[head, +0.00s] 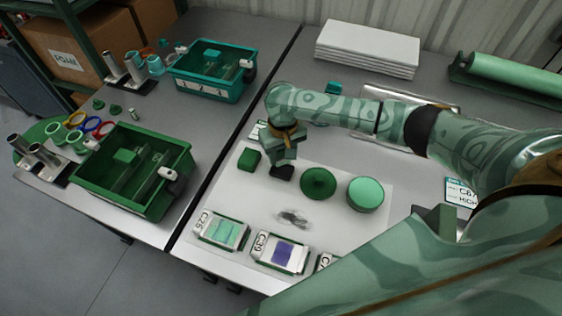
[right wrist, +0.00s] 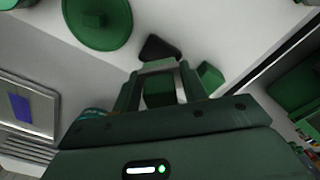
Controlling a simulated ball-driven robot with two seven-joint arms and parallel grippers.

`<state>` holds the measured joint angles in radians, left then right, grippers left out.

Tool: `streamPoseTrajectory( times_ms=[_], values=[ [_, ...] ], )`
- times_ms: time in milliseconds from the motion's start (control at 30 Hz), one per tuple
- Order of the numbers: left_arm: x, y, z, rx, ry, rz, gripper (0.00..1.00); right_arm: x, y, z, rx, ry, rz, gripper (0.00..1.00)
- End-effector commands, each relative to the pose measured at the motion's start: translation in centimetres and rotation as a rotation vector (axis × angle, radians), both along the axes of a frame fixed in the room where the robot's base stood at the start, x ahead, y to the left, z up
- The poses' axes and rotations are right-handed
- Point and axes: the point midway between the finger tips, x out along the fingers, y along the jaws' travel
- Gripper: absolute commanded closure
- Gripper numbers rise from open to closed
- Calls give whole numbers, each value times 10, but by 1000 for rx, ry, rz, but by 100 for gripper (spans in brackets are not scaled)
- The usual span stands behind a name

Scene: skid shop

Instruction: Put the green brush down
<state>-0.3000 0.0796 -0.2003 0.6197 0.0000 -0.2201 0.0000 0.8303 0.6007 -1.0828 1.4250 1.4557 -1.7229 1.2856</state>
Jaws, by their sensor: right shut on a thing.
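My right gripper (head: 283,158) is over the pale mat (head: 236,197), shut on the green brush. In the right wrist view the green body of the brush (right wrist: 159,92) sits between the two fingers, and a dark end shows just beyond them. In the head view, the dark lower end (head: 284,172) shows under the gripper, close above or on the mat; I cannot tell whether it touches. My left gripper is not in view.
A green block (head: 249,160) stands left of the gripper; a dark green disc (head: 318,183) and a light green round piece (head: 365,194) stand right. Green (head: 119,205) and teal (head: 194,92) bins stand left.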

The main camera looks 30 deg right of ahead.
Motion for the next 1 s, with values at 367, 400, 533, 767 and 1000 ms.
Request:
streamPoseTrajectory(
  times_ms=[367,400,533,767,1000],
  values=[
    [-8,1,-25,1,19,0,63,7,-3,-40,-1,-2,1,75],
    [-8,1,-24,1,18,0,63,8,-3,-39,-1,-2,1,75],
    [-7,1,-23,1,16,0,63,7,-3,-38,-1,-3,1,75],
    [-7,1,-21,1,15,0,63,7,-3,-44,-1,-2,0,75],
    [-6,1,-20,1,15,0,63,7,-3,-51,-2,-2,0,75]
  ],
)
